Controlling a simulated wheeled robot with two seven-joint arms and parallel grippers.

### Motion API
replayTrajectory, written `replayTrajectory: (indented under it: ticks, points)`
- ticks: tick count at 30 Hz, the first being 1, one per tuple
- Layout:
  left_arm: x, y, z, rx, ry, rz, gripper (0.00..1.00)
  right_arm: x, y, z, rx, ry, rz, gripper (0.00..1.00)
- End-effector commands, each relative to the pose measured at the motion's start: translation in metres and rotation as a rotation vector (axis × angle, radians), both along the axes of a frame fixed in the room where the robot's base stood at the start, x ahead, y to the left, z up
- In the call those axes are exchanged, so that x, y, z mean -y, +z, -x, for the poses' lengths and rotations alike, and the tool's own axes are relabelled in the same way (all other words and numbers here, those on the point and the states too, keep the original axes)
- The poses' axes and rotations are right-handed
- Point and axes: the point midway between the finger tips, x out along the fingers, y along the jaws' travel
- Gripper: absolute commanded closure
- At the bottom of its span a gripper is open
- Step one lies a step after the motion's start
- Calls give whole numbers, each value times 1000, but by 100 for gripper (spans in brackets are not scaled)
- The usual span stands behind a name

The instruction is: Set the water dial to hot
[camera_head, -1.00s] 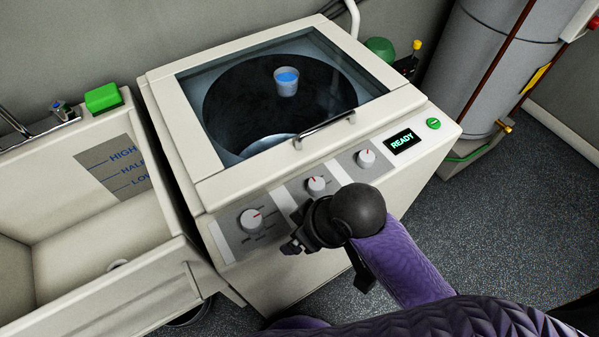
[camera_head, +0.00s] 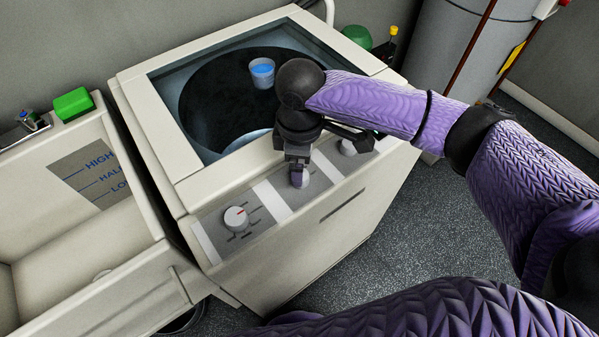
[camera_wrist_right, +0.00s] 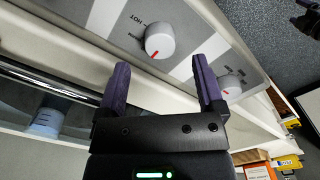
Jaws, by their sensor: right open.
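The water dial (camera_wrist_right: 160,40) is a round grey-white knob with a red mark, beside the printed word HOT in the right wrist view. Its red mark points toward the lower edge of that picture, away from HOT. In the head view it is the middle knob (camera_head: 307,180), partly hidden behind my gripper. My right gripper (camera_head: 297,178) is over the control panel at this knob. In the right wrist view my right gripper (camera_wrist_right: 160,68) is open, its purple fingers apart, with the knob just beyond the gap between the tips. My left gripper is not in view.
Two other knobs are on the panel, a left knob (camera_head: 236,217) and a right knob (camera_head: 348,147) partly behind my arm. An open basin (camera_head: 60,235) is at the left.

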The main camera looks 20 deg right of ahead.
Motion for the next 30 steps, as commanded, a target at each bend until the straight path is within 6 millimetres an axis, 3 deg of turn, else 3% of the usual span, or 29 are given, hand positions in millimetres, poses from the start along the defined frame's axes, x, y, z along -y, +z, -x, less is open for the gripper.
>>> replayTrajectory:
  ticks: [1,6,15,27,30]
  points:
    - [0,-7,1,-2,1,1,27,0,-15,0,-2,0,0,14]
    - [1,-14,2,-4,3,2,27,0,-38,0,0,0,-1,14]
    - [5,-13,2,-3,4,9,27,-1,-40,0,3,1,-1,14]
    - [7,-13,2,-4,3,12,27,-1,-40,0,3,1,-2,98]
    - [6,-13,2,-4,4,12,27,-1,-40,0,3,1,-2,100]
